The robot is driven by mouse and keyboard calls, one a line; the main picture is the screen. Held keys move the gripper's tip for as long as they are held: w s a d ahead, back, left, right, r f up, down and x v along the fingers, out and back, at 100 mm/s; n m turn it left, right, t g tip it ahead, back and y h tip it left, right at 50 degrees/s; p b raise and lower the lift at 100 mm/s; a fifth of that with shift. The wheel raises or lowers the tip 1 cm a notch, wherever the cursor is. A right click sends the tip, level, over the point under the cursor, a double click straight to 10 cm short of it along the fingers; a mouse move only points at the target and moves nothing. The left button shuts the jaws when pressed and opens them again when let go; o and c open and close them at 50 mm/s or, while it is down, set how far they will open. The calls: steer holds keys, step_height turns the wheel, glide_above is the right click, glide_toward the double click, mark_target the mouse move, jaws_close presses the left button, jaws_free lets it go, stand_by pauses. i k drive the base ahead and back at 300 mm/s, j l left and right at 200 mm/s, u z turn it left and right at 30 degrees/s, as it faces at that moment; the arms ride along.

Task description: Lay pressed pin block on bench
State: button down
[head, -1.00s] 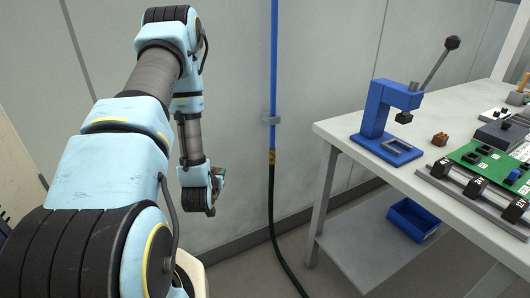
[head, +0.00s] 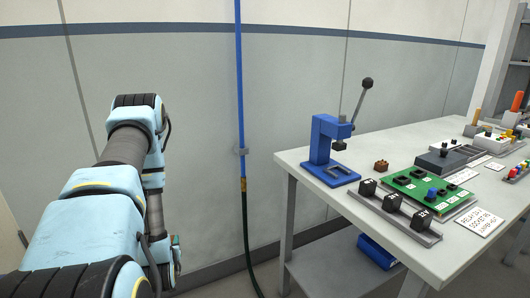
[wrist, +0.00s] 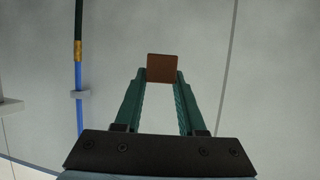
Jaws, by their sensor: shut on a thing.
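My gripper (wrist: 162,80) is shut on a brown square block (wrist: 162,67), held between the tips of its two green fingers in the wrist view. Only its flat brown face shows there, so I cannot see any pins. In the head view my arm is at the left, with the gripper (head: 174,255) low and mostly hidden by the arm, well apart from the bench. The white bench (head: 410,140) stands to the right. Another small brown block (head: 381,166) rests on it, to the right of the blue lever press (head: 328,150).
A green circuit board (head: 428,190) and a rail with black blocks (head: 395,205) lie near the bench's front edge. A blue bin (head: 378,251) sits on the lower shelf. A blue pipe (head: 240,90) runs down the wall between arm and bench.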

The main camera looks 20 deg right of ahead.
mark_target(488, 197)
steer(key=k+l+u, duration=0.25)
steer(key=k+l, duration=0.15)
steer(key=k+l+u, duration=0.25)
steer(key=k+l, duration=0.15)
steer(key=k+l+u, duration=0.5)
steer(key=k, duration=0.45)
